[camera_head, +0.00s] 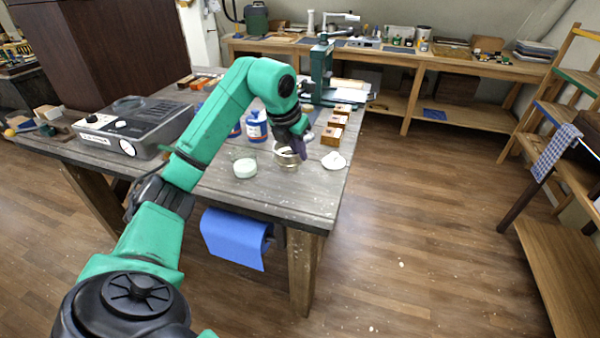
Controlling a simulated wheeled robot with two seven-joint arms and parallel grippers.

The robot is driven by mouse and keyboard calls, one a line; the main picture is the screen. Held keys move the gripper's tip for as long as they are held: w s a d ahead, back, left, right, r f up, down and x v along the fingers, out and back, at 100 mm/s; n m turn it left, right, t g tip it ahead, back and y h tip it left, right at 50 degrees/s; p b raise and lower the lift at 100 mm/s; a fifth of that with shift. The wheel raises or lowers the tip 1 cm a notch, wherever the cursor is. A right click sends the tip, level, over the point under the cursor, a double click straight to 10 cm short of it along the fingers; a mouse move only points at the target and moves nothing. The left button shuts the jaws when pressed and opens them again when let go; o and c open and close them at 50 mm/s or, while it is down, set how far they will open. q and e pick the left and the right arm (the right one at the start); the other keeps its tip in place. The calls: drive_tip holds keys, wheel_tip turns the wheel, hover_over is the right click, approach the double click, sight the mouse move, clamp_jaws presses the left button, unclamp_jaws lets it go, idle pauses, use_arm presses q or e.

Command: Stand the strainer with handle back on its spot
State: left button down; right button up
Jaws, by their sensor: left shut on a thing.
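My left arm reaches over the near end of the wooden worktable (270,200). Its dark gripper (298,149) points down there and is shut on the strainer (287,160), a small round metallic thing. The gripper hides part of the strainer, and its handle cannot be made out. I cannot tell whether the strainer touches the tabletop. My right gripper is not in view.
A glass with pale contents (245,167) stands left of the strainer, and a white lump (334,161) lies to its right. Blue-labelled bottles (256,127) and small wooden boxes (331,136) stand behind. A grey machine (135,125) is at left. The table's front is clear.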

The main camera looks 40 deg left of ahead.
sight(297, 164)
use_arm(q)
drive_tip(key=f, duration=0.3)
drive_tip(key=shift+d, duration=0.3)
drive_tip(key=shift+s+a+f, duration=0.1)
drive_tip(key=shift+a+f, duration=0.05)
drive_tip(key=shift+f, duration=0.45)
drive_tip(key=shift+s+a+f, duration=0.1)
drive_tip(key=shift+a+f, duration=0.05)
drive_tip(key=shift+f, duration=0.45)
drive_tip(key=shift+w, duration=0.15)
drive_tip(key=shift+d+f, duration=0.15)
drive_tip(key=shift+f, duration=0.1)
drive_tip(key=c, duration=1)
unclamp_jaws()
drive_tip(key=shift+r, duration=0.1)
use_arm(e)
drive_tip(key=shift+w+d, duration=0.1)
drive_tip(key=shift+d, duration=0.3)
